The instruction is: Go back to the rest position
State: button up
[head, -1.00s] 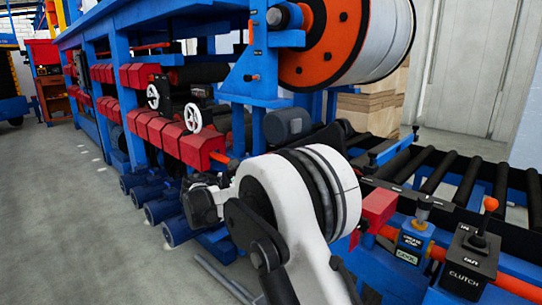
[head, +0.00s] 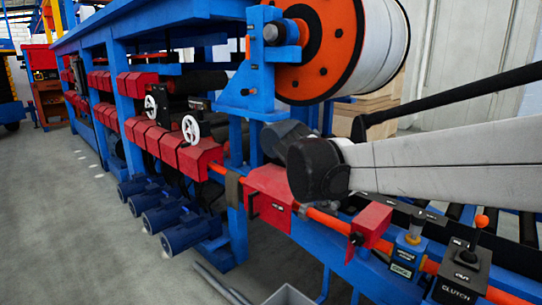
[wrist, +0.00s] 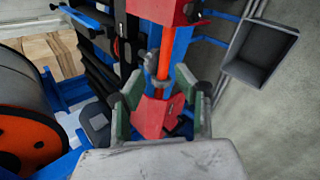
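My gripper (wrist: 160,105) shows in the wrist view with its two green-padded fingers spread apart and nothing held between them. A red box (wrist: 152,118) on the machine shows beyond the gap between the fingers; I cannot tell how far below it is. In the head view my arm reaches in from the right edge above the rail and rollers, with its dark rounded joint near the centre. The gripper itself does not show in the head view.
The blue machine frame (head: 240,205) carries an orange-sided reel (head: 315,50) and red boxes (head: 270,190). A clutch box (head: 463,272) stands at lower right. Floor at left is clear.

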jog(key=s+d+f+m+y+p, duration=0.1)
jog(key=s+m, duration=0.3)
jog(key=s, duration=0.5)
jog(key=s+d+f+m+y+p, duration=0.1)
jog(key=s+m, duration=0.3)
jog(key=s, duration=0.6)
jog(key=s+d+f+m+y+p, duration=0.1)
jog(key=s+d+m+y+p, duration=0.1)
jog(key=s, duration=0.8)
jog(key=shift+d+f+m+y+p, duration=0.35)
jog(key=shift+m+y, duration=0.45)
jog(key=shift+m, duration=0.6)
jog(key=shift+a, duration=0.1)
